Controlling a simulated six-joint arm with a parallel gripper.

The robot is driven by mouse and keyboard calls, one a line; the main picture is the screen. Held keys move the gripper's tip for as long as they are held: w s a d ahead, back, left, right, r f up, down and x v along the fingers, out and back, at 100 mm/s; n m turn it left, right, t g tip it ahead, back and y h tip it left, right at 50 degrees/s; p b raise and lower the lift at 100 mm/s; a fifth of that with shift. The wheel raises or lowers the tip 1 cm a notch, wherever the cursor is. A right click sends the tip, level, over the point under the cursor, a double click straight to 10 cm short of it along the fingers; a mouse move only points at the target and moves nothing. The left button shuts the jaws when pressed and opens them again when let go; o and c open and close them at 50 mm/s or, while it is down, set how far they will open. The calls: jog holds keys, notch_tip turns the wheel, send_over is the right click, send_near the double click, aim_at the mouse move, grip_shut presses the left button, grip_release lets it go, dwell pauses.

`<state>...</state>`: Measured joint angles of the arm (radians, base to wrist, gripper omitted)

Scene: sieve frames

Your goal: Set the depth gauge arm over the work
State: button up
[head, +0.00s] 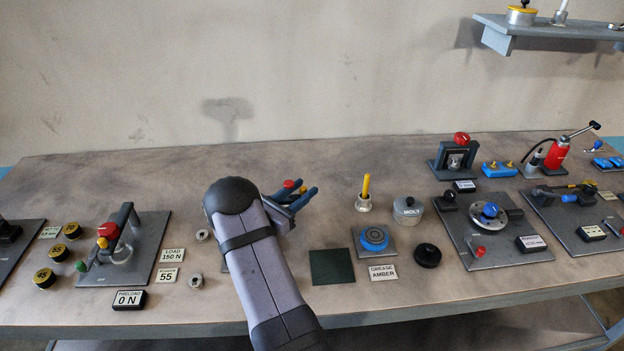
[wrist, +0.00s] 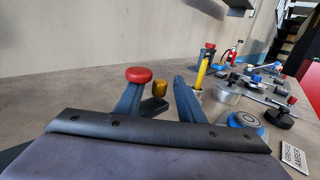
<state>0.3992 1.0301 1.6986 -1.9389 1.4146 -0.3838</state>
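My gripper (head: 306,192) reaches over the middle of the bench, and its two blue-grey fingers also show in the wrist view (wrist: 158,84). The fingers stand apart, with no object clearly held. A red knob (wrist: 138,74) shows at the left fingertip, and a gold knob (wrist: 159,88) shows between the fingers, beyond them. The red knob also shows in the head view (head: 289,184) beside the fingers. I cannot tell whether these knobs belong to the depth gauge arm or whether a finger touches them. My arm hides most of the fixture below it.
A press fixture marked PRELOAD (head: 108,230) stands left. To the right are a dark green pad (head: 332,267), a blue grease tin (head: 374,238), a yellow-handled brush (head: 365,188), a bolt tin (head: 407,208) and a black knob (head: 427,255). A shelf (head: 545,27) hangs upper right.

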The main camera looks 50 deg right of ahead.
jog(key=shift+d+p, duration=0.55)
jog(key=shift+d, duration=1.75)
grip_shut()
